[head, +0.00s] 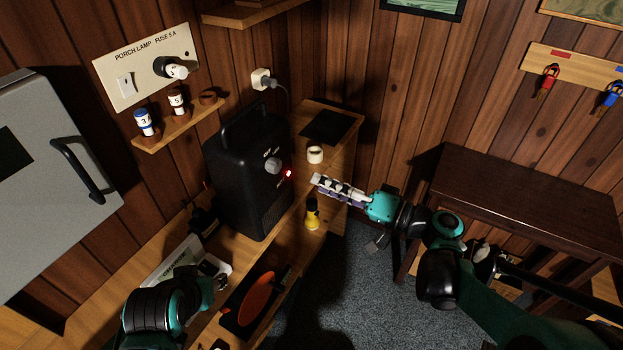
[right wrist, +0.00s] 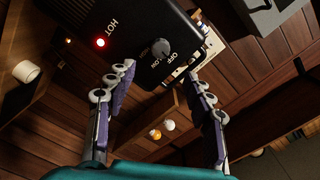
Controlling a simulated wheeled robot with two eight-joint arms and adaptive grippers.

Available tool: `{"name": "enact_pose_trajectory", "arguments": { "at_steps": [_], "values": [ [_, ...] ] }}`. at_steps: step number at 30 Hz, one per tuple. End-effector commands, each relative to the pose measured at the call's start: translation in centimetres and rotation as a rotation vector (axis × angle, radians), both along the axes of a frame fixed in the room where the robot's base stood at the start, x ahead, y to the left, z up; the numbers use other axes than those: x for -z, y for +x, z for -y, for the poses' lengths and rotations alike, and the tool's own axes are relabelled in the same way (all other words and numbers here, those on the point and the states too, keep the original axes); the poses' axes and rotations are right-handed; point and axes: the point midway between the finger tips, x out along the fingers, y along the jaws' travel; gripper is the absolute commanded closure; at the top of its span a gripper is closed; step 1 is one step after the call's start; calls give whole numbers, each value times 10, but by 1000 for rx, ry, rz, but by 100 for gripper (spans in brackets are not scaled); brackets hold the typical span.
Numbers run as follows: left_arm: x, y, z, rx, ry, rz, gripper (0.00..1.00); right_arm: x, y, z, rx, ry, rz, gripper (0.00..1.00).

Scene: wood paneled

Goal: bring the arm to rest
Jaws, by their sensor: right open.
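My right gripper (head: 335,187) reaches in from the right in the head view, at the right side of a black heater (head: 245,180). In the right wrist view my right gripper (right wrist: 163,112) is open, its two fingers apart with nothing between them. Beyond the fingers is the heater's face, with a knob (right wrist: 160,48) marked OFF and LOW and a lit red light (right wrist: 99,43) marked HOT. The gripper looks apart from the heater. My left arm shows at the bottom left of the head view; the state of its gripper cannot be made out.
A fuse panel (head: 148,65) and small shelf (head: 180,125) are on the wall. A dark table (head: 530,200) stands right; carpet (head: 345,290) is clear between.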

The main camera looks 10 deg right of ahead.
Motion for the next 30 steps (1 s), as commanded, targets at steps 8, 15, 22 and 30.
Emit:
{"name": "enact_pose_trajectory", "arguments": {
  "at_steps": [8, 15, 22, 30],
  "values": [
    [0, 0, 0, 0, 0, 0, 60, 0, -2, 2, 0, 0, 0, 48],
    [0, 0, 0, 0, 0, 0, 60, 0, -2, 2, 0, 0, 0, 48],
    [0, 0, 0, 0, 0, 0, 60, 31, -17, -16, 1, -158, -124, 48],
    [0, 0, 0, 0, 0, 0, 60, 117, -83, 4, 118, -725, -371, 48]
  ]
}}
